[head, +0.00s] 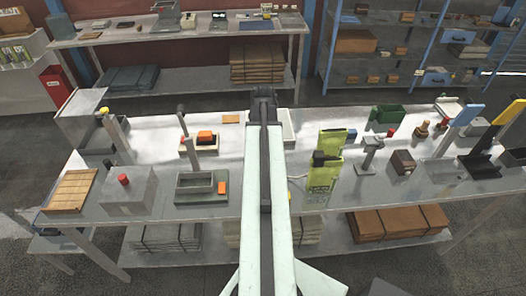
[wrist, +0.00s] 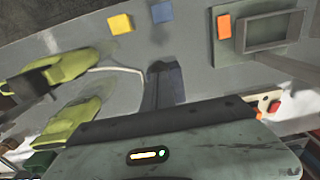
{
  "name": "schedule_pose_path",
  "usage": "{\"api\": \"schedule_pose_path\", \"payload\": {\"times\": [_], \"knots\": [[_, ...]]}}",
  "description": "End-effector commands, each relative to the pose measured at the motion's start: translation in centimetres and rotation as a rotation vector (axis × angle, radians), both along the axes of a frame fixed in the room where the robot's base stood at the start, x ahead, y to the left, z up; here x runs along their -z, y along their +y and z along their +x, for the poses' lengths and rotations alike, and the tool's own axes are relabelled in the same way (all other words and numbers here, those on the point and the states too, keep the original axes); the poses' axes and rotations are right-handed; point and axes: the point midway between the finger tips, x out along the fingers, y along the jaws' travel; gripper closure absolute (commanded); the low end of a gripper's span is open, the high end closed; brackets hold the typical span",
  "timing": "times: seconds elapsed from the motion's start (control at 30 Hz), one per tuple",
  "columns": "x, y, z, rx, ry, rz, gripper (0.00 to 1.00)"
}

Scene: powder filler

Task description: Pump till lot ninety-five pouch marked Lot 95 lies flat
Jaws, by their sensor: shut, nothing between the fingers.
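Two yellow-green pouches lie on the bench to the right of my arm. The front pouch (head: 322,180) bears dark print too small to read for certain, and a dark fitting (head: 320,158) sits at its far end. The rear pouch (head: 345,136) lies behind it. In the wrist view both pouches, one (wrist: 70,64) and the other (wrist: 70,122), look bulged, not flat. Which is Lot 95 I cannot tell. A pale hose (wrist: 125,69) curves from a pouch towards my gripper (wrist: 163,84). My gripper is shut and empty above the bench, apart from the pouches; its tips are unclear in the head view.
A yellow block (wrist: 120,24), a blue block (wrist: 162,12) and an orange block (wrist: 224,27) stand near a grey tray (wrist: 272,42). A grey stand (head: 368,155) is right of the pouches. A wooden crate (head: 70,190) and a grey box (head: 130,192) occupy the bench's left end.

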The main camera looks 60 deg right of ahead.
Motion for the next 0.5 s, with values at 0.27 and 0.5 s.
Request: {"api": "schedule_pose_path", "payload": {"times": [0.27, 0.5], "knots": [[0.68, 0.01, 0.01, 0.000, 0.000, 0.000, 1.00], [1.16, 0.01, 0.01, 0.000, 0.000, 0.000, 1.00]]}}
